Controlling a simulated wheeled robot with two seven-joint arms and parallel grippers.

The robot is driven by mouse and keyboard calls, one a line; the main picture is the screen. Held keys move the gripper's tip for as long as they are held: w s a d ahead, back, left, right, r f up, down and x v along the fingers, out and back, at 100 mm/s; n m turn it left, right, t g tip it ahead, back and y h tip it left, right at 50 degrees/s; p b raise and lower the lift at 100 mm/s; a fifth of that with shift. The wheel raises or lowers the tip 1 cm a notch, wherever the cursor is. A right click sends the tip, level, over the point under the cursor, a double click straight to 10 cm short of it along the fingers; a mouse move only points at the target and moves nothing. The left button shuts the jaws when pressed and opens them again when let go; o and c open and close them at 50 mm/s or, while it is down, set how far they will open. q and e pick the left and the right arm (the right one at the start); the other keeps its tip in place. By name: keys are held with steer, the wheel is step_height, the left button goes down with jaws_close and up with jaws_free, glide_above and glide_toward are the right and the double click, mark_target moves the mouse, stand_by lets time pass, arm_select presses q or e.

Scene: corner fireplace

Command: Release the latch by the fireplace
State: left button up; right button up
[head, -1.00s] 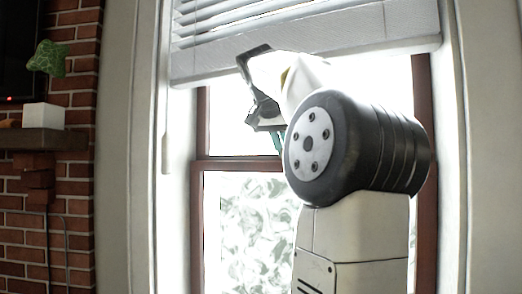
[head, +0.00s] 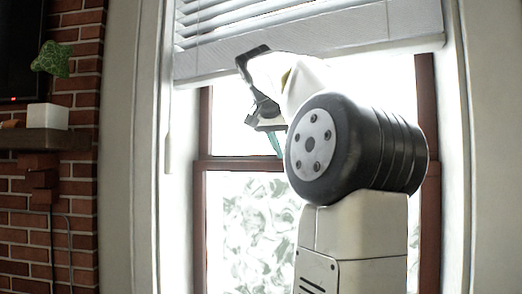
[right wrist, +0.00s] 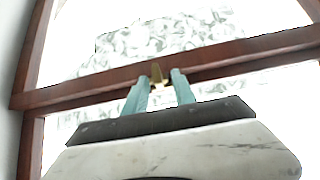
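The latch (right wrist: 156,73) is a small brass-coloured piece on the dark brown middle rail of the window (right wrist: 210,64) in the right wrist view. My right gripper (right wrist: 160,84) has two teal fingers, spread apart. The latch shows between their tips; I cannot tell whether they touch it. In the head view the right gripper (head: 275,143) is in front of the upper window pane, mostly hidden behind my own wrist and arm, and the latch cannot be made out there. My left gripper is not in view.
White blinds (head: 310,45) hang over the top of the window, close to my right wrist. At left, a brick wall (head: 78,180) has a wooden mantel (head: 45,140) bearing a white pot (head: 47,117) with a green plant (head: 51,59). A dark screen (head: 22,50) is at the far left.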

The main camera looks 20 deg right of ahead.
steer(key=v, duration=0.7)
steer(key=shift+a+r, duration=0.25)
steer(key=shift+s, duration=0.1)
